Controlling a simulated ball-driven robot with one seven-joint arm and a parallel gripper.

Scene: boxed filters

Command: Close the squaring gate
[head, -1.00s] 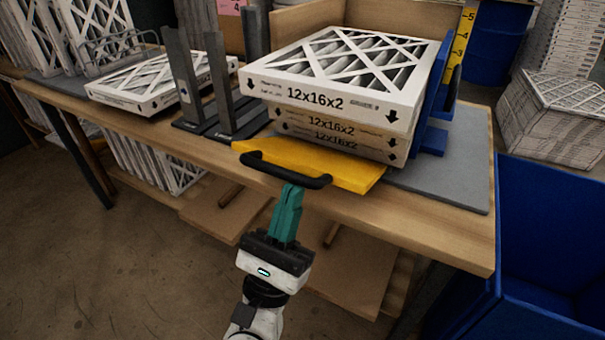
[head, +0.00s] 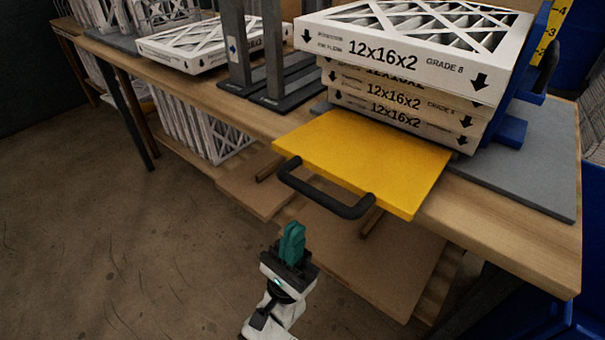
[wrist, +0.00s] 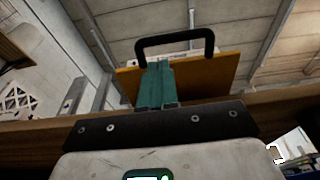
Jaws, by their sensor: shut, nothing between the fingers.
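A yellow plate (head: 365,160) with a black bar handle (head: 325,190) extends from the bench's front edge below the filter stack; I take it as the squaring gate. The stack of boxed 12x16x2 filters (head: 395,95) stands behind it, its top box sticking out to the left. My gripper (head: 292,232) is shut and empty, in front of and below the handle in the head view. In the wrist view, the teal fingers (wrist: 156,85) point up toward the handle (wrist: 175,43), with the plate (wrist: 205,76) behind. Contact with the handle cannot be told there.
The wooden bench (head: 505,225) has a front edge near my arm, with lower shelf boards (head: 375,245) beneath. Dark metal uprights (head: 272,50) stand left of the stack. A blue bracket (head: 510,130) stands right, on a grey mat (head: 545,170). The floor at left is clear.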

